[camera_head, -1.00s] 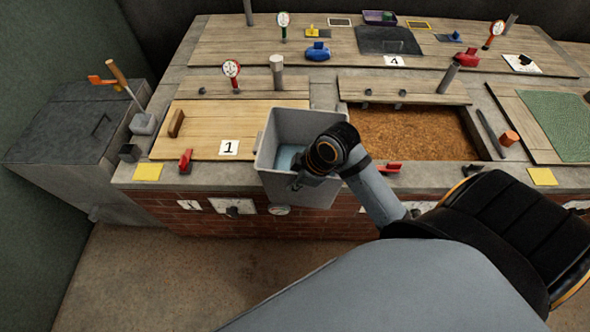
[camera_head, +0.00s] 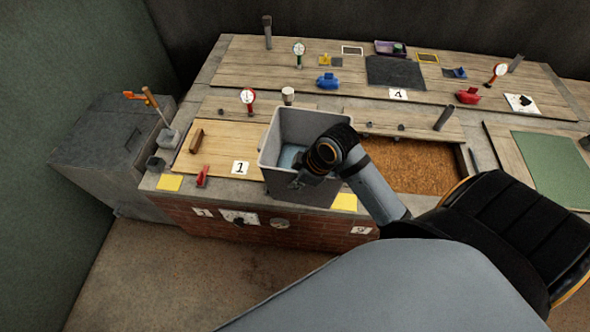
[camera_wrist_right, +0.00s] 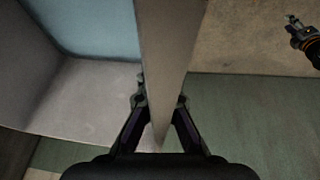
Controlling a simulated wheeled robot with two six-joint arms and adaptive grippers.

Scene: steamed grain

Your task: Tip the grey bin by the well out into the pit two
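The grey bin (camera_head: 275,167) is upright in the head view, in front of the bench's near edge. A pale blue surface, perhaps liquid, shows inside it. My right gripper (camera_head: 303,176) is at its near right wall. In the right wrist view, the gripper's fingers (camera_wrist_right: 160,100) straddle the bin wall (camera_wrist_right: 172,50) and close on it. I cannot tell if the bin rests on anything. The open pit (camera_head: 425,165), holding brown grain, lies right of the bin, partly behind my arm. What looks like my left gripper (camera_wrist_right: 296,28) is at the wrist view's upper right, its fingers unclear.
A wooden lid (camera_head: 222,145) marked 1 lies left of the bin. A dial post (camera_head: 248,98) stands behind. Floor is clear at the lower left (camera_head: 150,270).

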